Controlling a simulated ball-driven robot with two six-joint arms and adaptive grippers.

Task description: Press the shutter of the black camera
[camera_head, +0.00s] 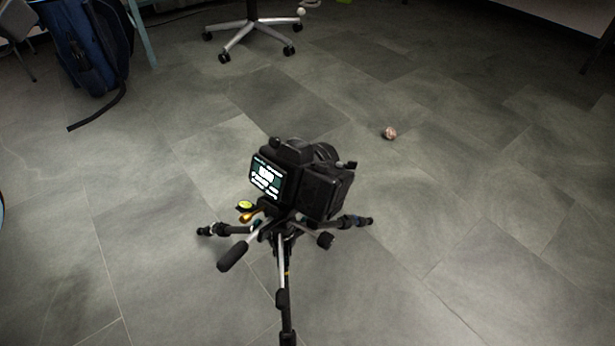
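The black camera (322,191) stands upright on a tripod (283,295) in the middle of the view. Its lit screen (267,177) faces me at the left, and its lens (325,153) points away. A small part stands out at the camera's upper right (347,165); I cannot tell whether it is the shutter. The tripod's legs are spread on the floor and its pan handle (233,256) sticks out toward the lower left. Neither of my grippers is in view.
A small round ball-like thing (389,133) lies on the grey tiled floor (480,230) beyond the camera. A blue backpack (88,45) is at the upper left. A wheeled chair base (252,35) stands at the top. The floor right of the tripod is clear.

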